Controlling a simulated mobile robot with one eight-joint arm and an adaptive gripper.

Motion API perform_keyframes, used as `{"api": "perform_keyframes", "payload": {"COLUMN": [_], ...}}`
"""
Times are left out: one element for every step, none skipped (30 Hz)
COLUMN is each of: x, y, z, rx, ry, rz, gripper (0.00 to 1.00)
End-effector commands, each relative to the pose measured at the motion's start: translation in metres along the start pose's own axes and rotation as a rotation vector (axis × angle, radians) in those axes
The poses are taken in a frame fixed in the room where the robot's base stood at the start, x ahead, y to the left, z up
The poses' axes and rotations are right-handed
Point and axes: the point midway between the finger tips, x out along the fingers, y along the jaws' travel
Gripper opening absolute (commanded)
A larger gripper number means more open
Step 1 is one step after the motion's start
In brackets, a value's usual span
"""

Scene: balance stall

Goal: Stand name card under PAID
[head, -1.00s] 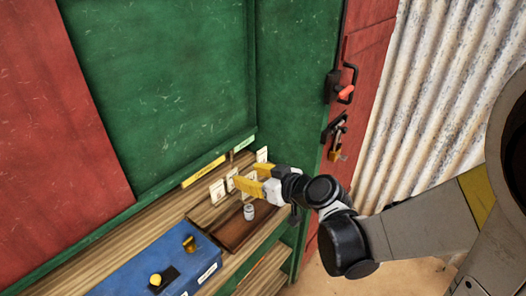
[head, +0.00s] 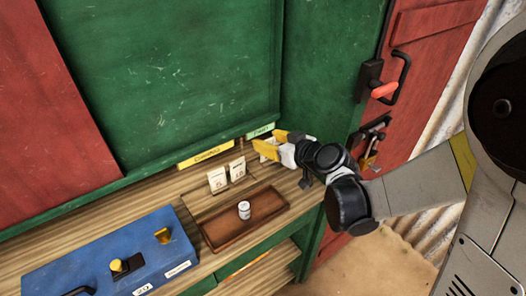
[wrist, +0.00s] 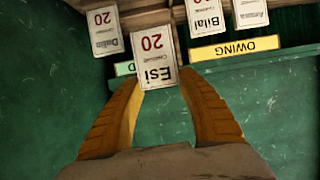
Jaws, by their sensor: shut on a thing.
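My gripper (wrist: 160,80) is shut on the white Esi name card (wrist: 156,50), marked 20, which appears upside down in the wrist view. In the head view my gripper (head: 267,144) is at the shelf's back, just in front of the green label (head: 260,131); the held card cannot be made out there. In the wrist view the held card partly covers that green label (wrist: 125,69), with only a D readable. The Dalin card (wrist: 104,27) stands on the green label's side. The Bilal card (wrist: 204,16) and another card (wrist: 250,13) stand by the yellow OWING label (wrist: 235,48).
A brown wooden tray (head: 222,234) with a small pale cylinder (head: 244,210) lies in front of the cards. A blue box (head: 100,262) with yellow knobs stands at left. The green side panel (head: 325,80) is close beyond my gripper.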

Motion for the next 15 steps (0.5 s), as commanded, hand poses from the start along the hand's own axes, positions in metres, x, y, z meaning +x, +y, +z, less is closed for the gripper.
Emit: {"api": "perform_keyframes", "payload": {"x": [0.015, 0.021, 0.029, 0.033, 0.037, 0.041, 0.043, 0.045, 0.046, 0.047, 0.048, 0.05, 0.052, 0.054, 0.057], "y": [0.001, 0.0, 0.001, 0.001, 0.002, 0.002, 0.002, 0.002, 0.002, 0.002, 0.002, 0.002, 0.002, 0.003, 0.002], "z": [0.005, 0.006, 0.007, 0.007, 0.008, 0.008, 0.008, 0.007, 0.008, 0.01, 0.012, 0.017, 0.021, 0.026, 0.033], "rx": [0.0, -0.001, -0.001, 0.0, 0.0, 0.001, 0.001, 0.001, 0.001, 0.001, 0.001, 0.001, 0.001, 0.001, 0.001], "ry": [0.001, 0.001, 0.0, 0.0, 0.0, 0.0, 0.001, 0.001, 0.001, 0.001, 0.001, 0.001, 0.001, 0.001, 0.001], "rz": [-0.001, -0.001, -0.001, -0.001, 0.0, 0.0, 0.0, 0.001, 0.001, 0.001, 0.001, 0.001, 0.001, 0.001, 0.001], "gripper": [0.1, 0.1, 0.1, 0.1, 0.1, 0.1, 0.1, 0.1, 0.1, 0.1, 0.1, 0.1, 0.1, 0.1, 0.1]}}
